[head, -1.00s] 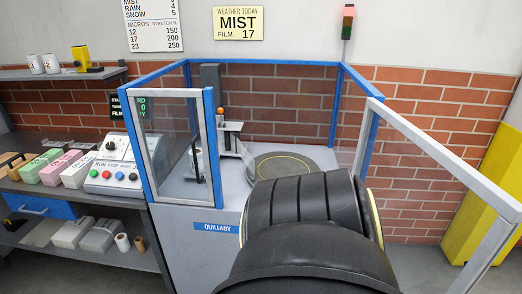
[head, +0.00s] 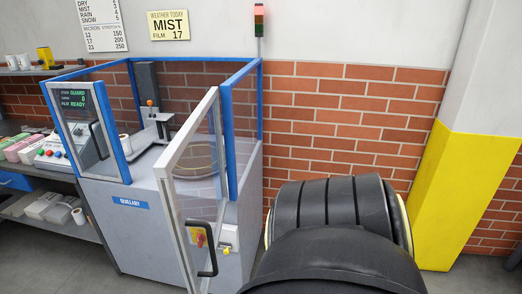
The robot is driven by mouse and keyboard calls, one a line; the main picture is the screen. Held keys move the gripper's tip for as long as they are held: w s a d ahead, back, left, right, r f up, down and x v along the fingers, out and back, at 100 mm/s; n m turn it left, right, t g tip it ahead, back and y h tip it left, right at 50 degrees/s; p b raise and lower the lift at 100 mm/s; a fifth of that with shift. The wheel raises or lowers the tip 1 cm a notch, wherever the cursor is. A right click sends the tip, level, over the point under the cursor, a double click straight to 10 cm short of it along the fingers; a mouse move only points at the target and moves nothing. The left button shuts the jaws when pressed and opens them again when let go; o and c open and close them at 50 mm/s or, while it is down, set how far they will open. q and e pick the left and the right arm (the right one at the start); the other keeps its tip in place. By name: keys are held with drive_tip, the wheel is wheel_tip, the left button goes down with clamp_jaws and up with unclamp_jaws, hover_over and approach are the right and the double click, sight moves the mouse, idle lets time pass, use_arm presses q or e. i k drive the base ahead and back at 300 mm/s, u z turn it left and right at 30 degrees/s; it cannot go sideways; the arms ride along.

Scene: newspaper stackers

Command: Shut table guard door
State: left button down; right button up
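The guard door (head: 165,215) is a grey-framed clear panel hinged at the right blue post of the wrapping machine (head: 130,190). It stands open, swung outward from the front of the machine toward me. Its black handle (head: 212,255) is low on the panel. The table (head: 190,158) inside shows partly through the clear panel. Neither gripper is in view. A large black link of my own arm fills the lower right of the head view and is apart from the door in the picture.
The screen (head: 75,100) reads GUARD and READY. The stack light (head: 259,18) has a red top. A yellow-painted pillar (head: 460,190) stands at the right. A bench (head: 45,205) with boxes is at the left. Some floor is clear in front of the machine.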

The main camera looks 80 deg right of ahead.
sight(162, 168)
drive_tip(key=k, duration=0.25)
drive_tip(key=z, duration=1.9)
drive_tip(key=i, duration=1)
drive_tip(key=u, duration=0.9)
drive_tip(key=k, duration=0.9)
